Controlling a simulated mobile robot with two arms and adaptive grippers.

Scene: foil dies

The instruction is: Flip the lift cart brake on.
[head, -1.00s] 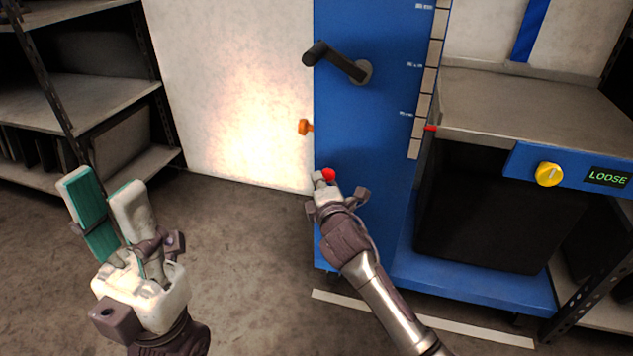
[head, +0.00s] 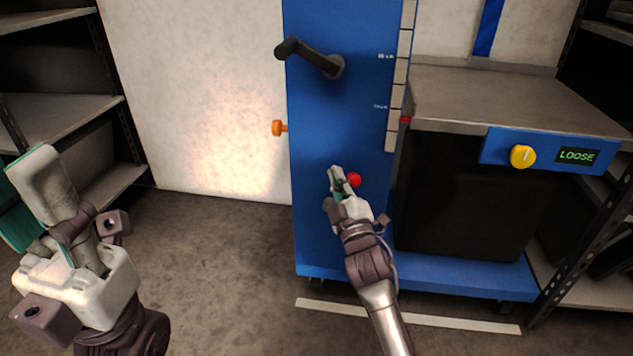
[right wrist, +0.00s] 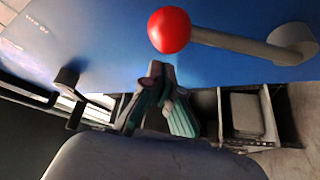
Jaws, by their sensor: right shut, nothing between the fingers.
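The blue lift cart (head: 325,235) stands ahead, with a red ball-ended brake lever (head: 354,180) low on its panel. In the right wrist view the red ball (right wrist: 169,30) sits on a grey arm running right to a round pivot. My right gripper (head: 337,178) is shut and empty just left of the ball; I cannot tell whether they touch. Its fingertips (right wrist: 162,75) show just below the ball in the wrist view. My left gripper (head: 22,180) is open and empty at the left, away from the cart. A display (head: 577,156) reads LOOSE.
A black crank handle (head: 310,58) juts from the panel above, and an orange knob (head: 278,128) from its left side. A yellow dial (head: 522,156) is by the display. Shelves (head: 60,115) stand at the left. The floor in front is clear.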

